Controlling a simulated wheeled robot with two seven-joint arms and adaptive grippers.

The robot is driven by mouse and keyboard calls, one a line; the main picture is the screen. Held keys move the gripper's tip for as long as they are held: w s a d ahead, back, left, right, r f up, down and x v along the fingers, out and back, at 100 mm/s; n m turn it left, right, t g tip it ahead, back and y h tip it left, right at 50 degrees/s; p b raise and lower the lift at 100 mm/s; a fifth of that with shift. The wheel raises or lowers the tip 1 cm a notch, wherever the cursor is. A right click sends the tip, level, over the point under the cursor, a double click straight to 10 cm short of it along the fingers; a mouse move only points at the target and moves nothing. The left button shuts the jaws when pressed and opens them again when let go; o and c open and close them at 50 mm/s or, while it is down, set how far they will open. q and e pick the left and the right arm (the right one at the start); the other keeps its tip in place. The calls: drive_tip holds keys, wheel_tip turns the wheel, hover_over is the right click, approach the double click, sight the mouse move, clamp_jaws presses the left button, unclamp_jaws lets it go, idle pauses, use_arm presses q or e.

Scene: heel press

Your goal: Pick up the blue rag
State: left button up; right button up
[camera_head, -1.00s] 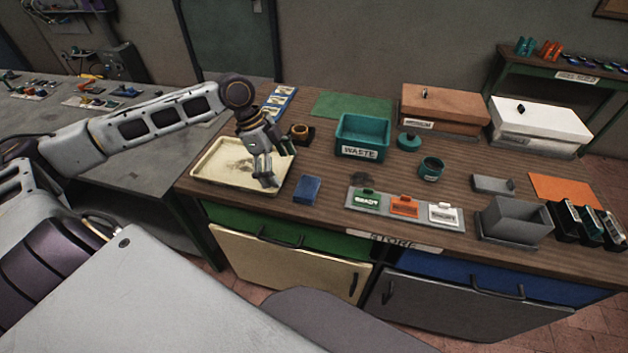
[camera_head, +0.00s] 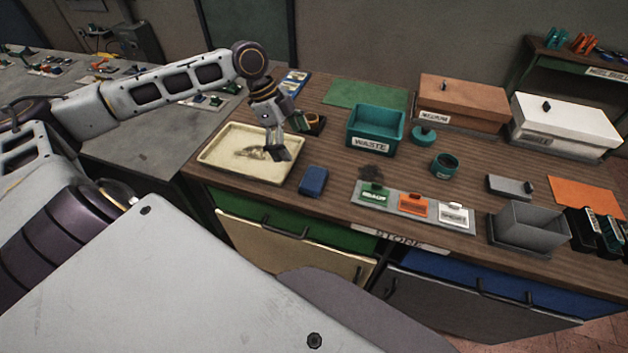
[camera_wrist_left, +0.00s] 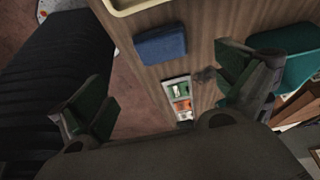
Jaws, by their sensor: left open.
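The blue rag (camera_head: 314,180) is a small folded block lying on the wooden bench top, just right of the cream tray. It also shows in the left wrist view (camera_wrist_left: 160,45), beyond and between the two fingers. My left gripper (camera_head: 288,140) hangs above the right part of the tray, up and left of the rag in the head view. Its fingers are apart with nothing between them, as the left wrist view (camera_wrist_left: 170,105) shows. It does not touch the rag. My right gripper is in neither view.
The cream tray (camera_head: 213,165) is left of the rag. The teal waste bin (camera_head: 352,128) stands behind and to the right. A grey strip with green, orange and white tags (camera_head: 450,227) lies to the right. The bench's front edge is close in front of the rag.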

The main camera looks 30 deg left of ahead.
use_arm(q)
hover_over(313, 177)
drive_tip(key=a, duration=0.2)
drive_tip(key=shift+s+a+f, duration=0.1)
drive_tip(key=shift+s+f, duration=0.05)
drive_tip(key=shift+f, duration=1.05)
drive_tip(key=shift+s+a+f, duration=0.1)
drive_tip(key=shift+s+f, duration=0.05)
drive_tip(key=shift+f, duration=1)
drive_tip(key=shift+s+f, duration=0.15)
drive_tip(key=shift+f, duration=1.05)
drive_tip(key=shift+d+f, duration=0.1)
drive_tip(key=shift+f, duration=0.05)
drive_tip(key=shift+x, duration=2.45)
drive_tip(key=shift+w+d, duration=0.1)
drive_tip(key=shift+w, duration=0.05)
drive_tip(key=c, duration=0.7)
